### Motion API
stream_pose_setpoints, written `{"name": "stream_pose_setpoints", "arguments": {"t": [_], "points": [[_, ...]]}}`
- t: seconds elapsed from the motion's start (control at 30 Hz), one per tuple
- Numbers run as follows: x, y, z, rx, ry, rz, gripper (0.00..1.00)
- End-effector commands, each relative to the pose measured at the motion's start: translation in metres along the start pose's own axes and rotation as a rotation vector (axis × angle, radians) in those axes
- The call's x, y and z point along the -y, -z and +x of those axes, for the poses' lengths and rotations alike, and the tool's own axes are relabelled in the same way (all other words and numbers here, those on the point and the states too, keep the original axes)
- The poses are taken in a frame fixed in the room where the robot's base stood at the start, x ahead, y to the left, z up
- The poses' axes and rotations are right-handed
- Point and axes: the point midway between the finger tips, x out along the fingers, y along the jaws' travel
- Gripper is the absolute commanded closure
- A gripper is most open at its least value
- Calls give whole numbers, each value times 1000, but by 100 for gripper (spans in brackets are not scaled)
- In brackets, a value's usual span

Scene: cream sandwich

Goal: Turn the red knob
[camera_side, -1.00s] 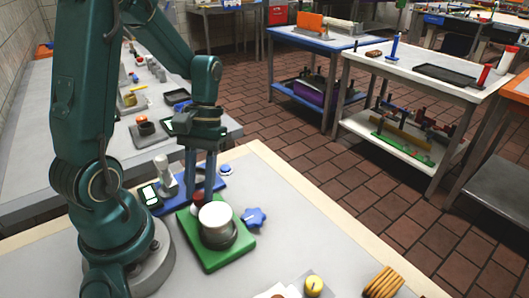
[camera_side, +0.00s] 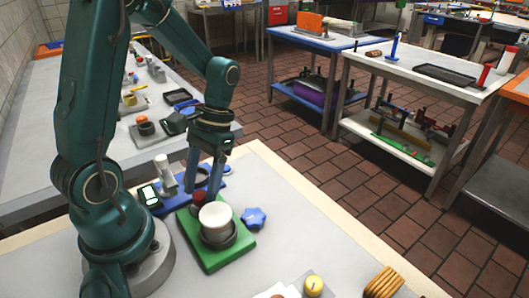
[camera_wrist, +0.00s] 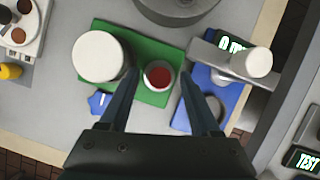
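The red knob (camera_side: 199,197) stands on the green base (camera_side: 212,262), just behind a white cylinder (camera_side: 215,214) set in a dark ring. In the wrist view, the red knob (camera_wrist: 160,76) shows as a red disc inside a pale rim on the green base (camera_wrist: 152,97), beside the white cylinder (camera_wrist: 98,57). My gripper (camera_side: 202,190) is open, its fingers pointing down around the knob. In the wrist view, my gripper (camera_wrist: 159,74) has one finger on either side of the knob, with gaps between. How far down the fingertips reach is unclear.
A blue star-shaped piece (camera_side: 254,217) sits at the green base's right edge. A blue base with a pale handle (camera_side: 162,167) and a small display (camera_side: 149,195) stands close behind. Stacked biscuits (camera_side: 383,282) and a yellow-topped item (camera_side: 314,286) lie at the front right.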

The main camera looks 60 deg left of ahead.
Motion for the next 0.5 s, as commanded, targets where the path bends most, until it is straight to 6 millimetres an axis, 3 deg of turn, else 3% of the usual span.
{"name": "stream_pose_setpoints", "arguments": {"t": [0.17,0.5], "points": [[0,1,-9,-4,1,0,36],[0,1,-47,-4,0,0,36]]}}
